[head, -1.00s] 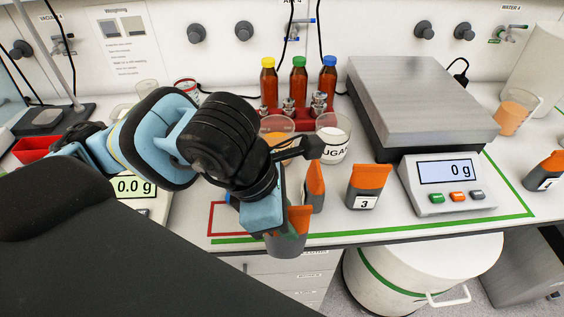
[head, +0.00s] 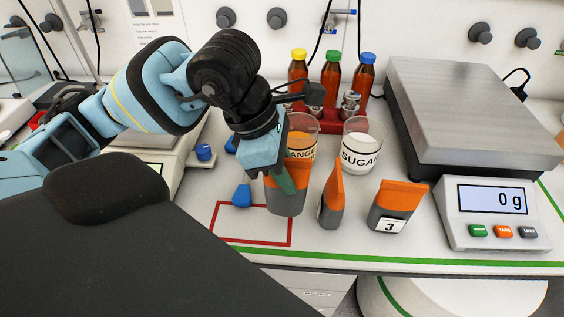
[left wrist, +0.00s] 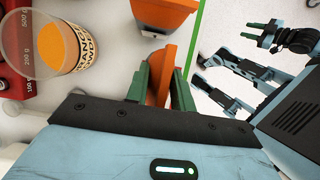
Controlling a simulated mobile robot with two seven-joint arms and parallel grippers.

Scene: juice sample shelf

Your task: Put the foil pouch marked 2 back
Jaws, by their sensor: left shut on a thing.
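My left gripper (head: 276,178) is shut on a grey foil pouch with an orange top (head: 286,199). It holds the pouch roughly upright near the right side of the red outlined square (head: 251,242); I cannot tell its height above the table. No number shows on it. In the left wrist view the orange top (left wrist: 168,62) is between the green fingers. A second pouch (head: 331,200) stands nearly edge-on to the right, its mark unseen. The pouch marked 3 (head: 396,206) stands further right. My right gripper (left wrist: 251,31) shows small in the left wrist view, its fingertips apart.
A blue piece (head: 242,195) lies in the red square. Behind the pouches are an orange beaker (head: 302,147) and a sugar beaker (head: 361,153). A large scale (head: 475,115) is at right. A green line (head: 380,262) runs along the table's front.

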